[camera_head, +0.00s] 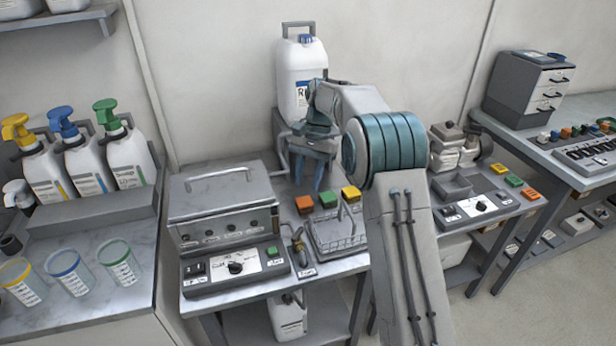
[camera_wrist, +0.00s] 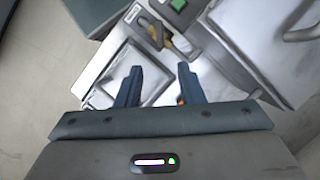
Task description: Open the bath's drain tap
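The bath (camera_head: 228,225) is a grey metal box with a lidded top, knob panel and green button, standing on the middle table. The drain tap (camera_head: 297,243), with a yellow-brown handle, sits at the right side of the bath's front, beside a small label plate. In the wrist view the tap (camera_wrist: 158,34) shows near the top, beyond my fingertips. My gripper (camera_head: 311,172) is above the back of the table, behind and above the tap. Its two blue fingers (camera_wrist: 160,75) are apart with nothing between them.
A wire basket (camera_head: 338,232) stands right of the tap. Orange, green and yellow blocks (camera_head: 328,199) lie behind it. A large white jug (camera_head: 301,75) stands at the back wall. Pump bottles (camera_head: 88,165) and cups (camera_head: 70,272) are on the left counter.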

